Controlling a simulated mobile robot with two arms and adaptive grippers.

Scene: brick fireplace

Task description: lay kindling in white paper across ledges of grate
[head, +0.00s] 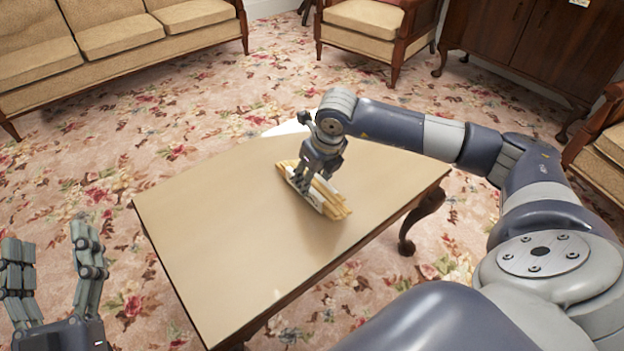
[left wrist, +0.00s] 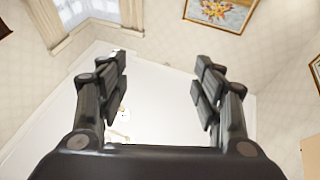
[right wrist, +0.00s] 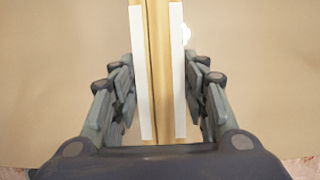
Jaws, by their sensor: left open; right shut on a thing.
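The kindling (head: 335,205) is a bundle of pale yellow sticks with a white paper wrap (head: 311,195) around its middle. It lies on or just above the wooden table; I cannot tell if it touches. My right gripper (head: 304,178) reaches down onto it from above and is shut on it. In the right wrist view the sticks (right wrist: 159,60) and white paper (right wrist: 177,60) run between the fingers (right wrist: 164,80). My left gripper (head: 52,248) is open and empty at the lower left, apart from the table; its fingers also show in the left wrist view (left wrist: 161,75). The grate is in no view.
The table (head: 200,240) is otherwise bare, with a curved leg (head: 420,222) at its right. A sofa (head: 110,40) stands at the upper left, an armchair (head: 365,25) and a dark cabinet (head: 535,45) behind. Flowered carpet (head: 110,150) lies open around the table.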

